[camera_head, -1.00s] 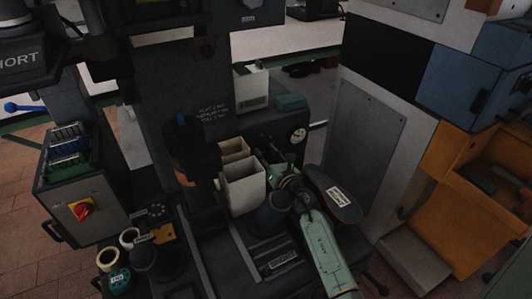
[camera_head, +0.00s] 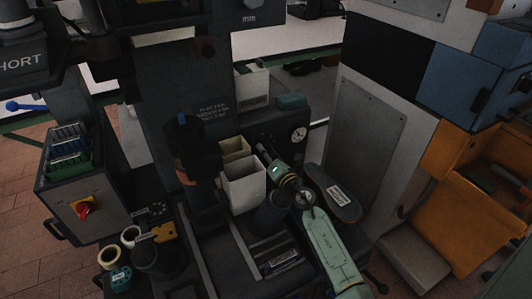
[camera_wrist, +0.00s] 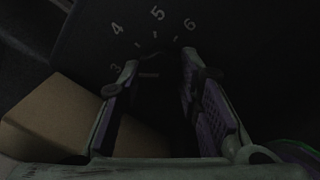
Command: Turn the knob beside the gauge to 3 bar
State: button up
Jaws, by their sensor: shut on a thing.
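The gauge (camera_head: 299,134) is a small round white dial on the dark panel of the press; its needle is too small to read. My gripper (camera_head: 262,149) reaches the panel to the left of the gauge. In the wrist view my gripper (camera_wrist: 155,65) has its two fingers on either side of the dark knob (camera_wrist: 150,84), shut on it. The knob is very dark and its outline is hard to see, with a small pale mark near its top. Printed figures 3, 4, 5 and 6 (camera_wrist: 157,14) curve around it; lower figures are hidden.
Two open cream bins (camera_head: 243,183) stand close left of my gripper. A teal box (camera_head: 292,101) sits on top of the panel. A tan block (camera_wrist: 55,118) lies left of the fingers.

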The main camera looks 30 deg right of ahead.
jog(key=shift+r, duration=0.1)
dwell(0.3)
jog(key=o, duration=1.1)
jog(key=shift+o, duration=0.2)
jog(key=s, duration=0.6)
jog(key=shift+a, duration=0.1)
jog(key=shift+s+a, duration=0.15)
jog(key=shift+s, duration=0.6)
